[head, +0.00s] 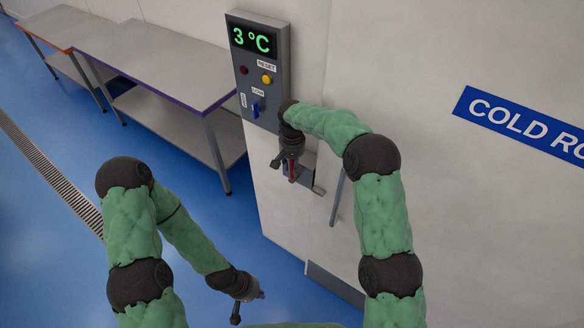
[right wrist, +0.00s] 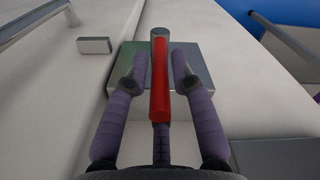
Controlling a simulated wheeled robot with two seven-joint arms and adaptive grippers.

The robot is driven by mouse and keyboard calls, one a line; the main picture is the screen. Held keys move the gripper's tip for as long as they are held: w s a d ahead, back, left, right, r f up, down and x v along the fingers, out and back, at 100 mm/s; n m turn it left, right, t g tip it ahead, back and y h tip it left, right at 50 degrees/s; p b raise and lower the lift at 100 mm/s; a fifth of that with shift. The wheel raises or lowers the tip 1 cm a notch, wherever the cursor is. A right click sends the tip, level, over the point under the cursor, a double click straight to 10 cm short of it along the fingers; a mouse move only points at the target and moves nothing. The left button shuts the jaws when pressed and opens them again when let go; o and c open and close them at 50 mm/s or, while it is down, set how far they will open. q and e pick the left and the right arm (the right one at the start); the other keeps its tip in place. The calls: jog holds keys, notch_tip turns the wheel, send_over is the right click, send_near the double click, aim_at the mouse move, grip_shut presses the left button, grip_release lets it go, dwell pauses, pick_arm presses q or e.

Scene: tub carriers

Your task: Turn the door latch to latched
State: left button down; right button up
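My right gripper's fingers (right wrist: 157,58) are open, one on each side of the handle, with a gap showing on both sides. My left gripper (head: 249,307) is open and empty, low over the blue floor, well away from the latch.
A long metal door handle (head: 337,197) stands just right of the latch. A control box (head: 262,75) reading 3 °C, with buttons and a blue switch, hangs above it. Metal tables (head: 150,60) stand at the left. The blue floor (head: 60,200) is clear around a drain grate.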

jog(key=shift+f, duration=0.9)
grip_shut()
jog(key=shift+s+d+f+t+y+b, duration=0.15)
jog(key=shift+d+t+y+b, duration=0.35)
jog(key=shift+b, duration=0.7)
jog(key=shift+a, duration=0.15)
